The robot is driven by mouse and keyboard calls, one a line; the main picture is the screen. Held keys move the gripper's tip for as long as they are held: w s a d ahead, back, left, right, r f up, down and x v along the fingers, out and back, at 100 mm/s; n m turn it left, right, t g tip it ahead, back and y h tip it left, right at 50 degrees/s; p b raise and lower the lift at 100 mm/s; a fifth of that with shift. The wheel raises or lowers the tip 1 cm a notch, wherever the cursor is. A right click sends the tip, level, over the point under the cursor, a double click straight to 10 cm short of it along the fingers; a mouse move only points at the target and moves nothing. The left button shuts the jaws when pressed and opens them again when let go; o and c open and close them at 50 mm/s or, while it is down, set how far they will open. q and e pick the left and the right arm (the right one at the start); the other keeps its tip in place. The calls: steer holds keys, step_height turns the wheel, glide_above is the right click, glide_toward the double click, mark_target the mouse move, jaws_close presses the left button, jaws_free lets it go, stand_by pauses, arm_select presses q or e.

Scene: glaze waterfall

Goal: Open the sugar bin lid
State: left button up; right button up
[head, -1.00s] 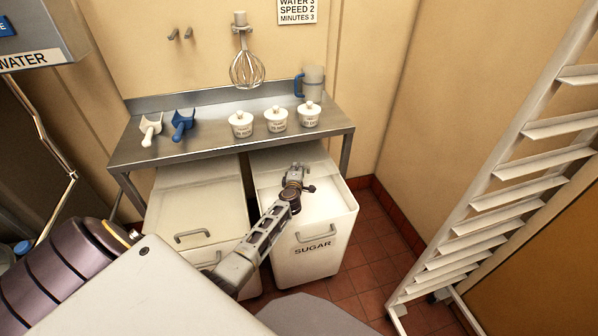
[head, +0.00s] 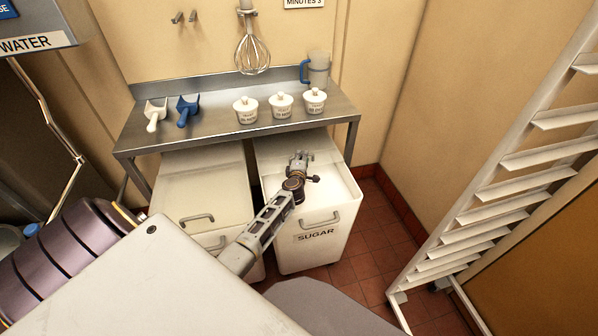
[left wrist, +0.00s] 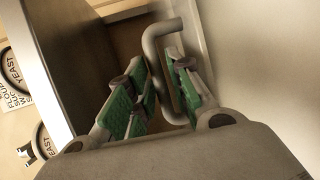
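The white sugar bin (head: 300,252), marked SUGAR, stands under the right part of the steel table. Its lid (head: 272,150) looks raised and tilted back under the table edge, with bright white showing in the front of the bin's top. My left gripper (head: 301,158) is over the bin at the lid. In the left wrist view the lid's grey bent handle (left wrist: 160,36) runs between the green-padded fingers of my left gripper (left wrist: 158,75), which look closed on it. The gripper and arm hide part of the lid in the head view. My right gripper is not in view.
The steel table (head: 215,132) overhangs the bins and holds scoops, a jug (head: 318,70) and three white tubs (head: 281,105). A second white bin (head: 195,185) stands close on the left. A white rack (head: 500,180) stands at the right, with red floor between.

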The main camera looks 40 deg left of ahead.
arm_select(q)
steer(key=v, duration=1)
steer(key=shift+s+d, duration=0.15)
steer(key=shift+s, duration=0.15)
stand_by(0.7)
